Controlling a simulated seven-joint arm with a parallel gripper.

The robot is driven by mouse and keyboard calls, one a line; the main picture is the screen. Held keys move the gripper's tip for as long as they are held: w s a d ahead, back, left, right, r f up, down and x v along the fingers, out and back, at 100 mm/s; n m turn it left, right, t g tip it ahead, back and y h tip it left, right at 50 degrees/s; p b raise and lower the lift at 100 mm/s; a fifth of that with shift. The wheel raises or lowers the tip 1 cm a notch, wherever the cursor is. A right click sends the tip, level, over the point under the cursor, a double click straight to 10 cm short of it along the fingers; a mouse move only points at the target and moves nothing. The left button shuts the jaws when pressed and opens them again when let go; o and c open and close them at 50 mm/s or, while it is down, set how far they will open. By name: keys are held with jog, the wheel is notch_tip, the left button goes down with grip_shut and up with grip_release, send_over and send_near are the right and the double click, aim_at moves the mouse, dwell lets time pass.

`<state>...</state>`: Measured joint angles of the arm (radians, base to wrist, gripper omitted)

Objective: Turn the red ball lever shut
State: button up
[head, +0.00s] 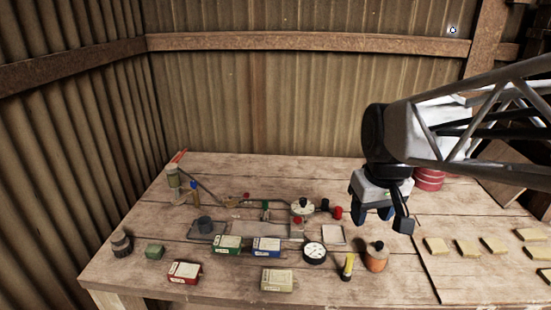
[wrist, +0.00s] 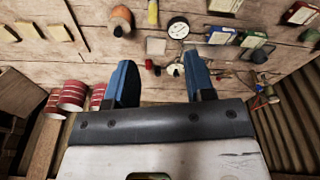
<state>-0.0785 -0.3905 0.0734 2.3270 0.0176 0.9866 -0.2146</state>
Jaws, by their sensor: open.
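My gripper (head: 372,217) is open and empty, pointing down over the right half of the wooden table. A red ball-like knob (head: 338,213) shows just left of my gripper in the head view, beside a dark knob (head: 325,204). In the wrist view a small red knob (wrist: 149,64) shows between my open fingers (wrist: 158,62), apart from them. A second red knob (head: 297,220) sits by a pale round fitting (head: 303,206). I cannot tell for certain which red knob is the lever's ball, and its arm is too small to make out.
Small boxes (head: 266,246) are left of the gauge. Red striped cans (head: 429,179) stand behind my gripper; yellowish tiles (head: 468,248) lie at right.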

jog(key=w+a+f+n+g, duration=0.1)
jog(key=w+a+f+n, duration=0.2)
jog(key=w+a, duration=0.6)
jog(key=w+a+f+n+g, duration=0.1)
jog(key=w+a+f+n, duration=0.3)
jog(key=w, duration=0.8)
jog(key=w+a+f+n+g, duration=0.1)
jog(key=w+a+n, duration=0.1)
jog(key=w+a, duration=0.75)
jog(key=w+a+f+n, duration=0.3)
jog(key=w+a+f, duration=0.6)
jog(key=shift+w+a+f+n+g, duration=0.25)
jog(key=shift+w+n+g, duration=0.05)
jog(key=shift+g, duration=0.1)
jog(key=shift+f, duration=0.1)
jog(key=shift+s+a+f, duration=0.1)
jog(key=shift+s+f, duration=0.15)
jog(key=shift+f, duration=1)
jog(key=shift+s+d+f, duration=0.1)
jog(key=shift+s+f, duration=0.15)
jog(key=shift+f, duration=1)
jog(key=shift+s+a+f, duration=0.1)
jog(key=shift+s+f, duration=0.15)
jog(key=shift+f, duration=1)
grip_shut()
